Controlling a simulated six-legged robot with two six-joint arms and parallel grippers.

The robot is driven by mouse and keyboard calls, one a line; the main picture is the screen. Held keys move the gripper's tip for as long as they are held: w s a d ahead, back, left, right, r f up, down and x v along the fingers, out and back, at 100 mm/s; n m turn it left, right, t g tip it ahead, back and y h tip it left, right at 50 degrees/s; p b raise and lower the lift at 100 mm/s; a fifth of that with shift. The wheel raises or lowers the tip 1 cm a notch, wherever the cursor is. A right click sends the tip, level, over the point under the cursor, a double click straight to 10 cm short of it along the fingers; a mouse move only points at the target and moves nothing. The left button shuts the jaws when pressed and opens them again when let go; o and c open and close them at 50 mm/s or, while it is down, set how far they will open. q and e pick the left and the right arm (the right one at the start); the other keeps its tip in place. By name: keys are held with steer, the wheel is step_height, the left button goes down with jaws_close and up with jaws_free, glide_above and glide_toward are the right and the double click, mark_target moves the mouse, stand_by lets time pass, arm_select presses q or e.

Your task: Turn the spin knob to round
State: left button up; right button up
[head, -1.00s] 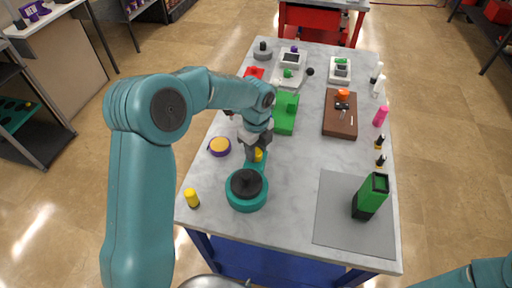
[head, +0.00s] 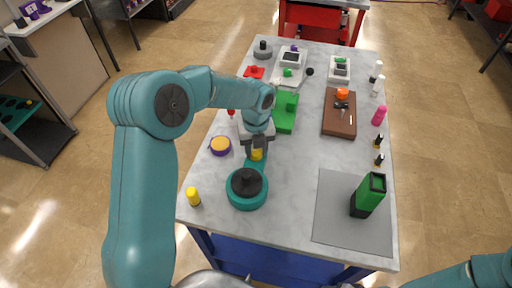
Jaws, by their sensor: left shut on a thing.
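A teal device (head: 238,200) with a round body and a black top (head: 246,181) stands at the near left of the table. A yellow knob (head: 257,154) sits on its narrow far extension. My left gripper (head: 257,147) points down over this knob and is shut on it. The fingers hide part of the knob, and I cannot read any marks around it. My right gripper is out of view; only a bit of my right arm shows at the bottom right corner.
A purple-rimmed round container (head: 220,145) and a yellow bottle (head: 193,196) stand left of the device. A green block (head: 285,112) lies behind my gripper. A green-and-black holder (head: 368,195) stands on a grey mat (head: 335,225) at right. The table middle is clear.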

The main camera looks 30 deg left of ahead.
mark_target(256, 151)
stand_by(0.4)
arm_select(q)
steer(key=o, duration=1.1)
steer(key=shift+c, duration=0.2)
step_height(256, 151, up, 16)
steer(key=b, duration=0.1)
steer(key=shift+r, duration=0.2)
steer(key=shift+s, duration=0.1)
